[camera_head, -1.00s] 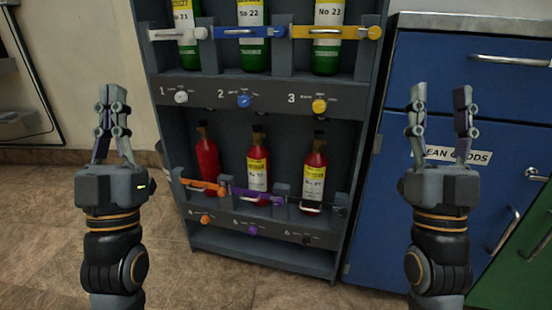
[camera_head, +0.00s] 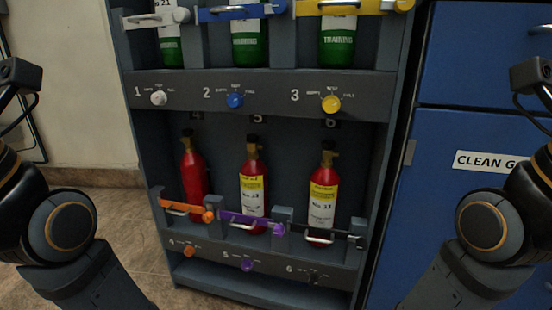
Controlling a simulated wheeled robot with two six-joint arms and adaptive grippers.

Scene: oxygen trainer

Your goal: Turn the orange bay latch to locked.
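The orange bay latch (camera_head: 187,210) is a bar across the front of the lower left bay, with its orange knob end at the right. It slopes slightly down to the right. A red bottle (camera_head: 193,172) stands upright behind it. An orange dial (camera_head: 189,250) sits below on the strip marked 4. Both of my arms show at the left and right picture edges, but their gripper fingers are out of view. Neither arm is near the latch.
The rack (camera_head: 258,98) has a purple latch (camera_head: 250,222) and a black latch (camera_head: 335,235) beside the orange one. Green bottles stand behind white, blue and yellow latches above. A blue cabinet (camera_head: 463,110) stands at the right. The space before the rack is clear.

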